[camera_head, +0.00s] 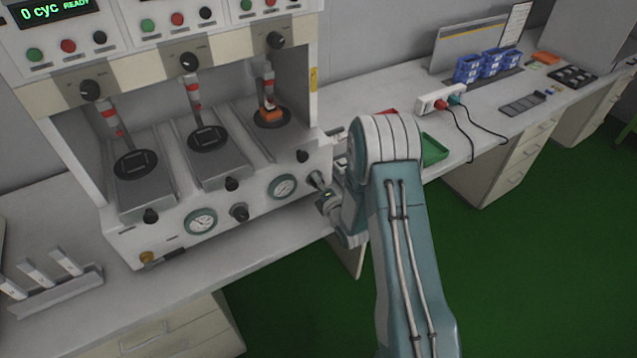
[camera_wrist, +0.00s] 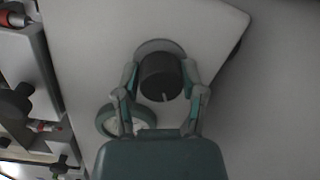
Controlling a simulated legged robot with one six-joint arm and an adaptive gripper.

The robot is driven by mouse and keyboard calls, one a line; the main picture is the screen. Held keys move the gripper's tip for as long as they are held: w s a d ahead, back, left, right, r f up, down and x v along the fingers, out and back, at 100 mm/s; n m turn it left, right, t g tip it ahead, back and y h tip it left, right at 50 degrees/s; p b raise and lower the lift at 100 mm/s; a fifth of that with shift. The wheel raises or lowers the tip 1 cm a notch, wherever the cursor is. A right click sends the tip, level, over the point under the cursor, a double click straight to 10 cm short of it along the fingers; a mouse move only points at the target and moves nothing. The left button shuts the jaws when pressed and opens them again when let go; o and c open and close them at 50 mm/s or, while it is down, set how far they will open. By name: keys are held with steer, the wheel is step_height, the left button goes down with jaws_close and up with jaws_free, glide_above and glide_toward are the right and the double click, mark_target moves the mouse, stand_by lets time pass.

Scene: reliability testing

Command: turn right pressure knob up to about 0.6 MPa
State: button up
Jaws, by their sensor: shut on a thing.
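The right pressure knob (camera_wrist: 161,76) is a dark round knob with a light mark on its face, set on the pale front panel of the test machine. In the wrist view my gripper (camera_wrist: 160,85) has one finger on each side of the knob and is shut on it. In the head view my gripper (camera_head: 322,192) is at the right end of the machine's front, and it hides much of the knob. The right pressure gauge (camera_head: 284,187) is just left of the knob. Its needle is too small to read. In the wrist view the gauge (camera_wrist: 110,121) is partly behind a finger.
The test machine (camera_head: 130,240) has three stations; an orange piece (camera_head: 270,114) sits in the right one. A left gauge (camera_head: 201,221) and another knob (camera_head: 239,211) are on the same front. A green tray (camera_head: 433,150) and a power strip (camera_head: 440,99) lie on the bench to the right.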

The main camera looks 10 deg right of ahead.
steer(key=m+g, duration=0.1)
steer(key=m, duration=0.5)
steer(key=shift+f, duration=0.2)
steer(key=m+y, duration=0.1)
steer(key=m, duration=0.4)
steer(key=shift+s+f+m, duration=0.1)
steer(key=shift+m, duration=0.2)
stand_by(0.3)
steer(key=o, duration=1.1)
steer(key=shift+o, duration=0.2)
steer(key=shift+s+d, duration=0.1)
steer(key=shift+s, duration=0.05)
steer(key=v, duration=1.1)
steer(key=shift+s+r, duration=0.15)
steer(key=shift+r, duration=0.1)
